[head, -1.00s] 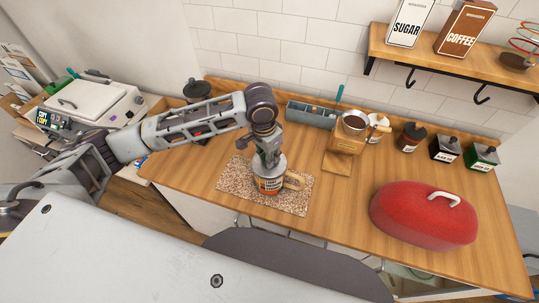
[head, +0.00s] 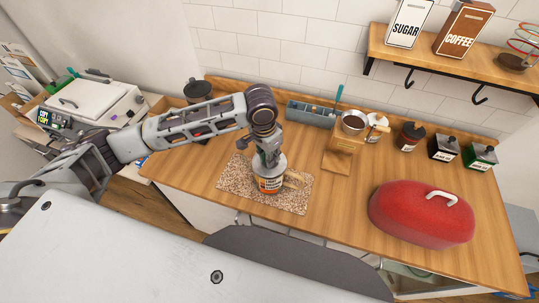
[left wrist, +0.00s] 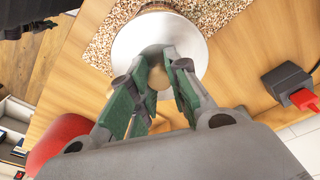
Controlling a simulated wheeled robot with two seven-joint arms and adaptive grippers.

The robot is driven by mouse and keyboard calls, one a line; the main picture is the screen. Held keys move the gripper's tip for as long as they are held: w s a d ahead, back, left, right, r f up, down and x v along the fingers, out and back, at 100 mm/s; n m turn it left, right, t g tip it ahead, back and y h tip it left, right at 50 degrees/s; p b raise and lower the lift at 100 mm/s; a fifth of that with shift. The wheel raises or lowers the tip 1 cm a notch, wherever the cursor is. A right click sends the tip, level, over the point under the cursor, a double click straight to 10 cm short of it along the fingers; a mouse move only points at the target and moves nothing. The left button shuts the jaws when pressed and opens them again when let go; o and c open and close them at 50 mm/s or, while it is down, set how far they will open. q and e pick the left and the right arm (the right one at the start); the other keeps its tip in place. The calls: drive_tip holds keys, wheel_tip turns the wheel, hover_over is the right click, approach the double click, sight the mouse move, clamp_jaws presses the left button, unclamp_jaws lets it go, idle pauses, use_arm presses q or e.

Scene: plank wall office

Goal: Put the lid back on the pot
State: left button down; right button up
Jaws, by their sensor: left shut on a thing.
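The pot (head: 268,186) has an orange-and-white label and a pale wooden handle on its right. It stands on a speckled mat (head: 231,178) on the wooden counter. The round silver lid (left wrist: 133,42) lies under my left gripper (left wrist: 158,78), which is shut on the lid's pale round knob. In the head view the left gripper (head: 268,154) points down over the pot, with the lid (head: 279,166) level at the pot's top. I cannot tell whether the lid touches the rim all round. The fingers hide part of the lid. My right gripper is not in view.
A red domed container (head: 420,214) stands on the right of the counter. A grey organiser (head: 310,112), a wooden stand (head: 343,150) and several jars line the back. A shelf (head: 430,62) hangs above. The counter between mat and red container is clear.

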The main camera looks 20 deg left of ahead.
use_arm(q)
drive_tip(key=c, duration=1.3)
unclamp_jaws()
drive_tip(key=o, duration=0.5)
drive_tip(key=shift+r, duration=0.2)
drive_tip(key=shift+r+p, duration=0.35)
drive_tip(key=shift+r, duration=2.95)
